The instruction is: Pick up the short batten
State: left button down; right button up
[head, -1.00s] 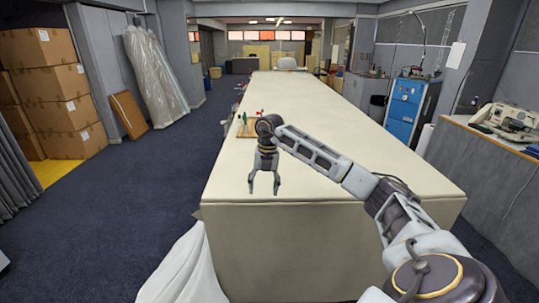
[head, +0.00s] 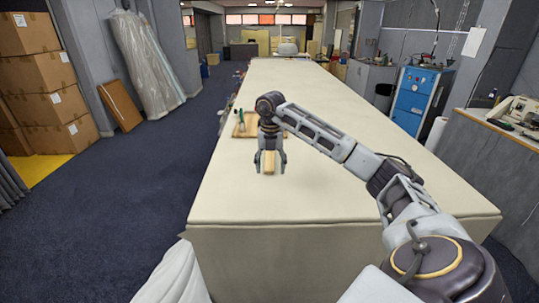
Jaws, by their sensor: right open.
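The short batten (head: 269,163) is a small pale wooden piece near the left edge of the long cloth-covered table (head: 330,190). My right gripper (head: 270,172) points down over it. Its two fingers are open, one on each side of the batten. I cannot tell whether either finger touches it. The upper end of the batten is close under the gripper's palm. My left gripper is out of view.
A wooden board (head: 245,130) with a green-handled item (head: 241,116) on it lies just behind my gripper. The table is clear in front and to the right. A blue cabinet (head: 417,98) stands beyond the right edge.

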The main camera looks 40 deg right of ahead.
aim_at(268, 167)
jog(key=i+l, duration=0.8)
jog(key=l, duration=0.2)
